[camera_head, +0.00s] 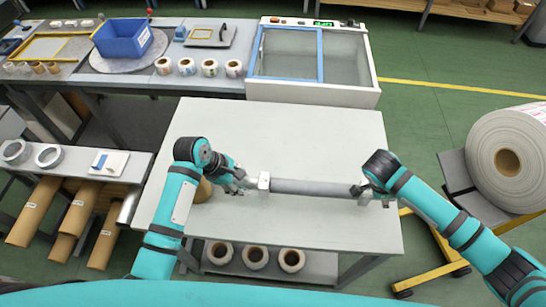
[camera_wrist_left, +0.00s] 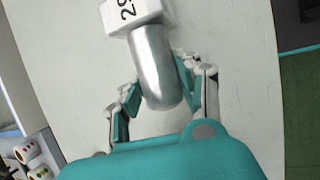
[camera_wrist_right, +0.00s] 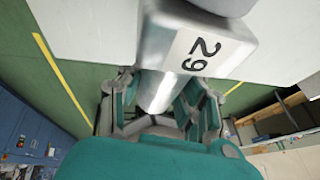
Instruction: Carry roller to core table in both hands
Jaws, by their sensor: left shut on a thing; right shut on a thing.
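The grey roller (camera_head: 312,187) lies level across the white core table (camera_head: 280,125), in front of me. It has a square white block marked 29 near each end, one in the left wrist view (camera_wrist_left: 130,12) and one in the right wrist view (camera_wrist_right: 200,50). My left gripper (camera_head: 240,184) is shut on the roller's left end shaft, which also shows in the left wrist view (camera_wrist_left: 158,80). My right gripper (camera_head: 374,195) is shut on the right end shaft, seen in the right wrist view (camera_wrist_right: 157,92). I cannot tell whether the roller touches the table.
A brown core (camera_head: 203,190) stands partly hidden behind my left arm. Several rolls (camera_head: 255,257) sit on the shelf below. A large web roll (camera_head: 507,160) stands at right, a bench with a blue bin (camera_head: 122,38) behind. The table's back half is clear.

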